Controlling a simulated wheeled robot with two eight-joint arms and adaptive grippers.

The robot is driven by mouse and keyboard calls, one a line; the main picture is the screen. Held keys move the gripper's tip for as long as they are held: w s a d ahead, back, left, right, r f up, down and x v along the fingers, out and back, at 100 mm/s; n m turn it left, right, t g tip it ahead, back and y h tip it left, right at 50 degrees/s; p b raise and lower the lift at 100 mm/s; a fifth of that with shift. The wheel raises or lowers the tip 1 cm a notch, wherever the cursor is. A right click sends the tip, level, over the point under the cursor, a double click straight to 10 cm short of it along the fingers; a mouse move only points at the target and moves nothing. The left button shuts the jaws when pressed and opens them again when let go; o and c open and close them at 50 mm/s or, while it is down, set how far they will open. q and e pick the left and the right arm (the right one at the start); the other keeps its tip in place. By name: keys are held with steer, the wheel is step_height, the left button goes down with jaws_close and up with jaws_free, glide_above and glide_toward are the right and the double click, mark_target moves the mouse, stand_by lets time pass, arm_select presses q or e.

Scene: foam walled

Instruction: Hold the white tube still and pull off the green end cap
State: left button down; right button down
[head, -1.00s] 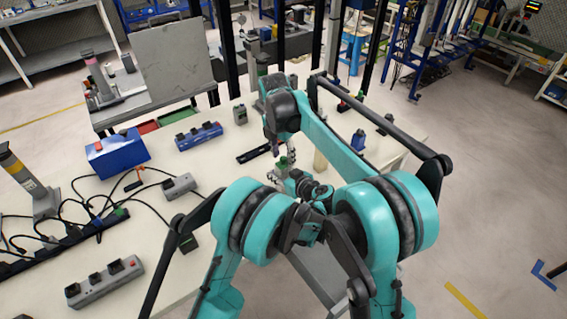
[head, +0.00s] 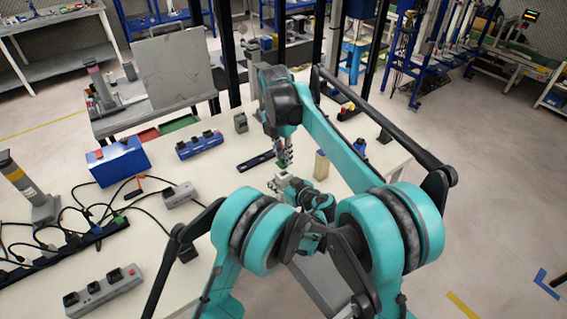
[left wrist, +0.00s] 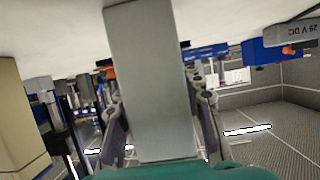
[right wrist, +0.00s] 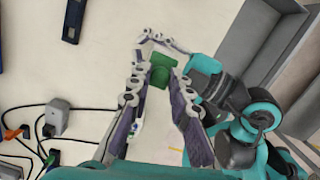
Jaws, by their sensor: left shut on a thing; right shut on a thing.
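The white tube (left wrist: 150,80) fills the middle of the left wrist view, which shows the scene upside down, with the white table at the top. My left gripper (left wrist: 158,125) is shut on the tube, a finger on each side. The green end cap (right wrist: 160,72) is between the fingertips of my right gripper (right wrist: 160,62), which is shut on it. In the head view the cap (head: 282,164) shows just below my right gripper (head: 284,152) and above my left gripper (head: 283,184). Whether the cap still touches the tube is hidden.
A beige block (head: 321,165) stands right of the grippers. A dark flat bar (head: 255,160) lies to their left. A blue box (head: 117,160), a blue power strip (head: 199,145), grey connector boxes and cables occupy the table's left. My arms cover part of the right side.

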step_height(320, 180, up, 6)
steer(key=shift+f, duration=0.1)
arm_select(q)
steer(key=c, duration=0.9)
jaws_free()
steer(key=shift+s+d, duration=0.1)
